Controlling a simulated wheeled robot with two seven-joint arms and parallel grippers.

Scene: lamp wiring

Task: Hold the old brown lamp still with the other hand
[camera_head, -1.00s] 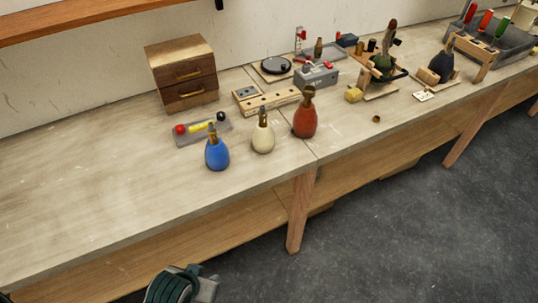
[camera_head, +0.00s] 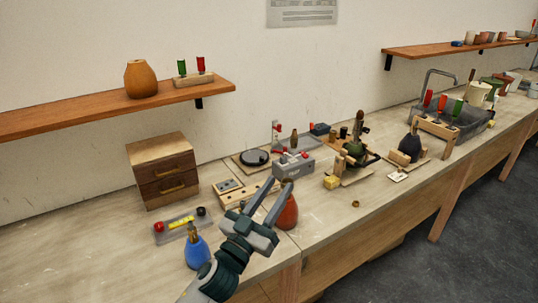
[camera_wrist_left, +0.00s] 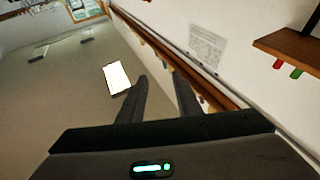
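A reddish-brown lamp base (camera_head: 290,215) stands upright on the workbench, partly hidden behind my left gripper in the head view. It is the brownest lamp on the bench. My left gripper (camera_head: 268,188) is raised in front of it with fingers spread and empty; I cannot tell whether it touches the lamp. In the left wrist view the fingers (camera_wrist_left: 157,80) are also apart with nothing between them, and no lamp shows there. A blue lamp base (camera_head: 198,252) stands left of my gripper. The cream lamp base is hidden. My right gripper is not in view.
A wooden drawer box (camera_head: 163,170), a tray with a yellow piece (camera_head: 182,226), a grey box (camera_head: 293,164) and wooden jigs (camera_head: 352,165) crowd the bench. An orange-brown vase (camera_head: 141,80) stands on the shelf (camera_head: 110,108). The bench front right of the lamp is fairly clear.

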